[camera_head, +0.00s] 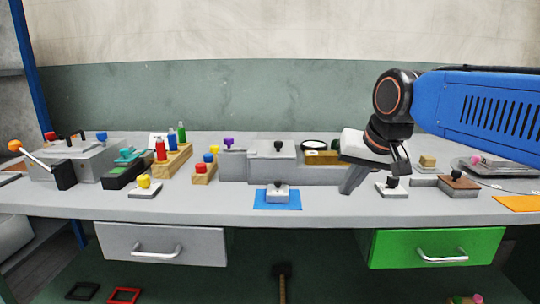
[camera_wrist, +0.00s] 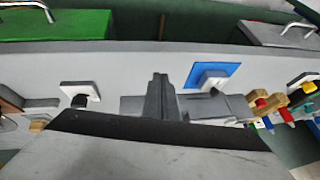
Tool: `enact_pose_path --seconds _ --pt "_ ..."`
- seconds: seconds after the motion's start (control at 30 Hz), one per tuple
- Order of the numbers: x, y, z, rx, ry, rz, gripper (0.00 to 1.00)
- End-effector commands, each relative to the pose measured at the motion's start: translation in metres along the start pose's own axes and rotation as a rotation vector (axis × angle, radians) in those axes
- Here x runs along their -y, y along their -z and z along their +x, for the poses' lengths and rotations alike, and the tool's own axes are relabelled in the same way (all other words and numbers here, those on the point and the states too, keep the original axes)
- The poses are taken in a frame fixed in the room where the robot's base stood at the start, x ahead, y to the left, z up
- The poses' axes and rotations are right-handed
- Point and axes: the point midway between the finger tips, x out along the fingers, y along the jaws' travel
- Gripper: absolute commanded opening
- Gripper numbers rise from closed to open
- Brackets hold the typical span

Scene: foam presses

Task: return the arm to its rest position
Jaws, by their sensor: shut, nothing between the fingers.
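My blue arm (camera_head: 478,105) reaches in from the right in the head view, above the right part of the bench. My gripper (camera_head: 347,189) hangs at its end, fingers pointing down over the bench, just right of the grey block fixture (camera_head: 277,160). In the wrist view my gripper (camera_wrist: 158,80) has its two grey fingers together with nothing between them. I cannot tell how far the fingertips are above the bench top.
A white pad with a black knob (camera_head: 392,189) lies right of the fingers. A white block sits on a blue mat (camera_head: 262,205) at the front. Wooden racks (camera_head: 172,161) with coloured pieces and a lever box (camera_head: 97,165) stand left. Grey and green drawers (camera_head: 385,250) are below.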

Motion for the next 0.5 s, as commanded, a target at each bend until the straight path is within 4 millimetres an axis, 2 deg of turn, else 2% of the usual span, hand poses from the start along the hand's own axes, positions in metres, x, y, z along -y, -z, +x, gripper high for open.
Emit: enact_pose_path --seconds 0.03,0.2,0.4,0.5 --pt "-0.019 -0.022 0.003 0.004 -0.018 -0.007 0.0" --pt "-0.071 -0.091 0.018 0.023 -0.069 -0.045 0.0" --pt "-0.121 -0.175 0.041 0.054 -0.121 -0.089 0.0" --pt "-0.137 -0.207 0.052 0.066 -0.139 -0.108 0.0"
